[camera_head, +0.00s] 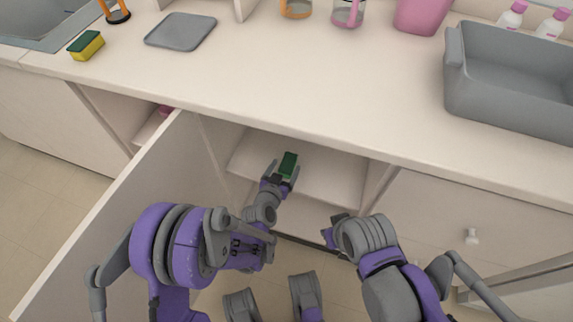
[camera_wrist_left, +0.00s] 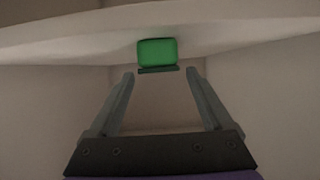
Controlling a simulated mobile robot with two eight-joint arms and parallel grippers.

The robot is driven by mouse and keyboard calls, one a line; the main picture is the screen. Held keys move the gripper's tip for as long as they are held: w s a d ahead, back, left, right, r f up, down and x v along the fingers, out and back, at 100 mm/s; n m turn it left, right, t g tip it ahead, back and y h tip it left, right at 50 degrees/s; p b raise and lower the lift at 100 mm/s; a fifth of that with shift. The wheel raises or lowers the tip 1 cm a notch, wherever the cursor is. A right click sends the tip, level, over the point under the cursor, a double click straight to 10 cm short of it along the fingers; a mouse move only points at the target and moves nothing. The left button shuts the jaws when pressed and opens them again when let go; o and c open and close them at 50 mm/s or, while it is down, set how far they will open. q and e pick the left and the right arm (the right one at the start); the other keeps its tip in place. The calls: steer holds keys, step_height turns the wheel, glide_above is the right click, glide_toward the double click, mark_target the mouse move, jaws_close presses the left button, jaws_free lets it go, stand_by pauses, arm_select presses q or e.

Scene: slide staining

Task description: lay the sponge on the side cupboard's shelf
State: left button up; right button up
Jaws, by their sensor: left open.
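A green sponge (camera_head: 288,162) is at the shelf (camera_head: 325,178) inside the open side cupboard, just beyond my left gripper (camera_head: 279,178). In the left wrist view the sponge (camera_wrist_left: 157,52) shows as a green block with a dark lower edge, just past the fingertips. The left fingers (camera_wrist_left: 160,72) are open, one to each side of it, with gaps visible. Whether the sponge rests fully on the shelf is hard to tell. My right gripper (camera_head: 332,234) is in front of the cupboard, mostly hidden by its own wrist.
The cupboard door (camera_head: 110,215) stands open on the left of my left arm. On the counter above are a yellow-and-green sponge (camera_head: 86,46), a grey tray (camera_head: 181,31) and a grey basin (camera_head: 510,105). The counter's middle is clear.

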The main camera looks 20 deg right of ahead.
arm_select(q)
steer(key=v, duration=1)
steer(key=shift+p, duration=0.3)
steer(key=s+a+r+n+g+y, duration=0.3)
steer(key=s+a, duration=0.6)
steer(key=a, duration=0.4)
steer(key=s+a+r+n+g+y, duration=0.3)
steer(key=s+a+r, duration=0.3)
steer(key=s+a, duration=0.4)
steer(key=a+y, duration=0.1)
steer(key=a, duration=0.2)
steer(key=shift+n+g+y, duration=0.3)
steer(key=shift+n+g, duration=0.1)
